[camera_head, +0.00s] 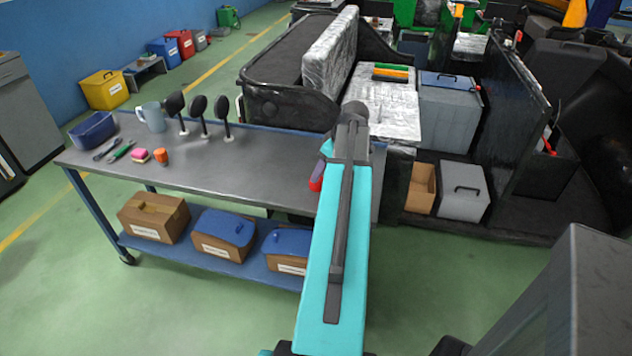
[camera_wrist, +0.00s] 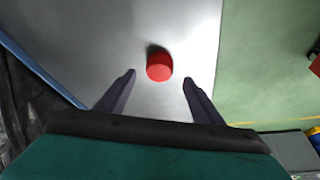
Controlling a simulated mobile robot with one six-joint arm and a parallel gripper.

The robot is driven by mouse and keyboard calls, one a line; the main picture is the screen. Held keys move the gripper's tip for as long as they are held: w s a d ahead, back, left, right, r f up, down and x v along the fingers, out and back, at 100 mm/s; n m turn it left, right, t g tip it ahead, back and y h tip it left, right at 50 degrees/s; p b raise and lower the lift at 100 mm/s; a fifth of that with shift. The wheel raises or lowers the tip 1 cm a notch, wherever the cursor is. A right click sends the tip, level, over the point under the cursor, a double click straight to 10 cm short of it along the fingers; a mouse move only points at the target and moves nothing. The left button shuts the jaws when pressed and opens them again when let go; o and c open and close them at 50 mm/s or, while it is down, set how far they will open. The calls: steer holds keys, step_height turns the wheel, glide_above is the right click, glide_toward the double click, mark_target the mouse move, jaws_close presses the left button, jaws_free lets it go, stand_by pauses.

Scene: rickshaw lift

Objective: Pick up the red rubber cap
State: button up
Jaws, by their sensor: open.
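The red rubber cap (camera_wrist: 159,67) is a small round red piece on the grey table top (camera_wrist: 110,25) in the wrist view. My gripper (camera_wrist: 158,78) is open, with one dark finger on each side of the cap and the cap near the level of the fingertips. I see no finger touching it, and how high the fingers are above the table is unclear. In the head view, my arm covers the right part of the table (camera_head: 250,160).
Boxes fill the lower shelf. A black vehicle (camera_head: 285,100) stands close behind the table.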

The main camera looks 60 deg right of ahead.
steer(key=shift+w+f, duration=0.1)
steer(key=shift+f, duration=0.15)
steer(key=shift+p+x, duration=0.75)
steer(key=shift+x, duration=1.8)
steer(key=c, duration=1.1)
